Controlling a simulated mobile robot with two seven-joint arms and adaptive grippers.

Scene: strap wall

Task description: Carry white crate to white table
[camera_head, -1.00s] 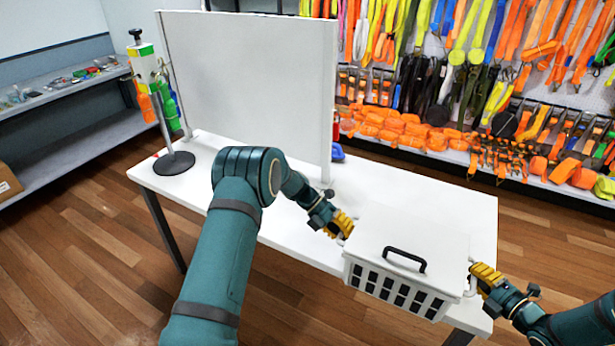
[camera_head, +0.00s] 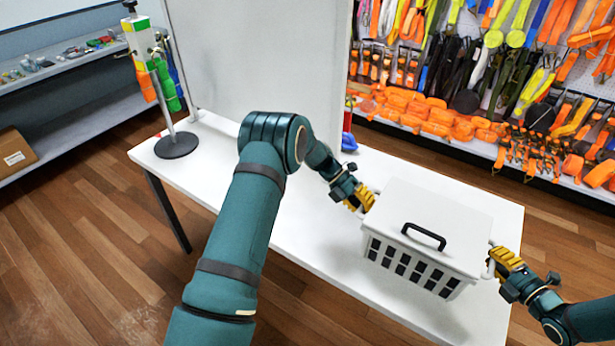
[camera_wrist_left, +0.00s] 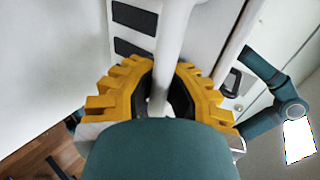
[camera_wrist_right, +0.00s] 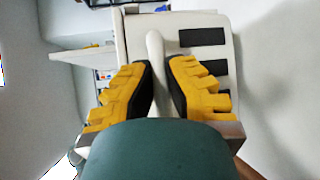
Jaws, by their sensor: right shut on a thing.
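The white crate (camera_head: 425,262) has slotted sides and a white lid (camera_head: 440,207) with a black handle (camera_head: 423,237). It is over the right part of the white table (camera_head: 315,252); whether it touches the top I cannot tell. My left gripper (camera_head: 366,200) is at the crate's left side, its yellow fingers around a white side handle (camera_wrist_left: 170,60). My right gripper (camera_head: 492,266) is at the crate's right end, with its fingers around the other side handle (camera_wrist_right: 155,60).
A white upright panel (camera_head: 255,70) stands along the table's back. A round-based stand with straps (camera_head: 176,145) is at the table's left end. A blue object (camera_head: 348,142) lies beside the panel. A strap wall (camera_head: 480,80) is behind. The table's middle front is clear.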

